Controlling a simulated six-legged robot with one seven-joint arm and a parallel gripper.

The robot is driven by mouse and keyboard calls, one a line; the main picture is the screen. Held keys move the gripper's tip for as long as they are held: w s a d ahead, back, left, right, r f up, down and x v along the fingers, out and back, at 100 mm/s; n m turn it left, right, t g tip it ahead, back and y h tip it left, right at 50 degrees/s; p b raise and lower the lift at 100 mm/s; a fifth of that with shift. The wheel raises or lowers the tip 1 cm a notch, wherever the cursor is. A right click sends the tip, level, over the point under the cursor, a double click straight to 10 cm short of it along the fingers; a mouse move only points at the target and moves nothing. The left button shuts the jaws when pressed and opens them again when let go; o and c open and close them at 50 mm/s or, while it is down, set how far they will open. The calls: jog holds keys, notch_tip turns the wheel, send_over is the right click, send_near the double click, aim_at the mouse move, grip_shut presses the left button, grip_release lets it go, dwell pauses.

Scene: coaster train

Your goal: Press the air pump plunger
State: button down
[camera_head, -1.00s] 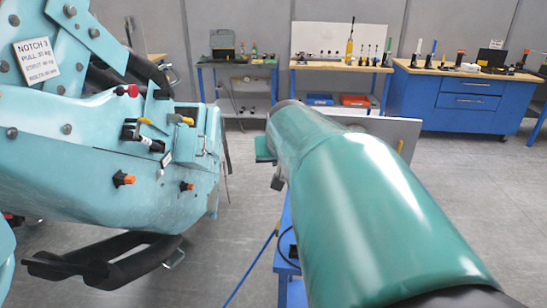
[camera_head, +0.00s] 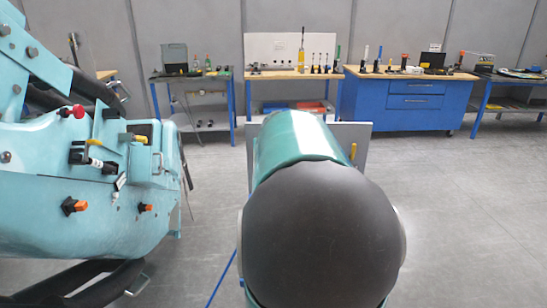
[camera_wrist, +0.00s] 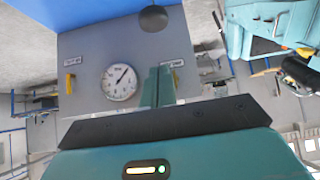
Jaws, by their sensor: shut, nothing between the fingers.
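In the wrist view, my gripper (camera_wrist: 158,88) points at a grey panel (camera_wrist: 85,60); its teal fingers are together with nothing between them. The panel bears a round white gauge (camera_wrist: 119,82), a yellow lever (camera_wrist: 69,83) at the left and small labels. A dark round knob (camera_wrist: 153,18) shows beyond the fingertips near the top edge, apart from them; I cannot tell if it is the pump plunger. In the head view, my arm hides the gripper and most of the panel (camera_head: 352,138); one yellow lever (camera_head: 353,151) shows.
A teal coaster car (camera_head: 90,200) with orange and red knobs stands close at the left. A blue hose (camera_head: 222,278) runs along the floor beside my arm. Workbenches with tools and a blue cabinet (camera_head: 405,100) line the back wall. The floor at the right is clear.

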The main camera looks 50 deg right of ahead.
jog(key=x, duration=0.5)
jog(key=shift+f, duration=0.3)
notch_tip(320, 180, down, 2)
jog(key=shift+w+d+f, duration=0.1)
jog(key=shift+f, duration=0.85)
notch_tip(320, 180, down, 6)
jog(key=shift+r, duration=0.1)
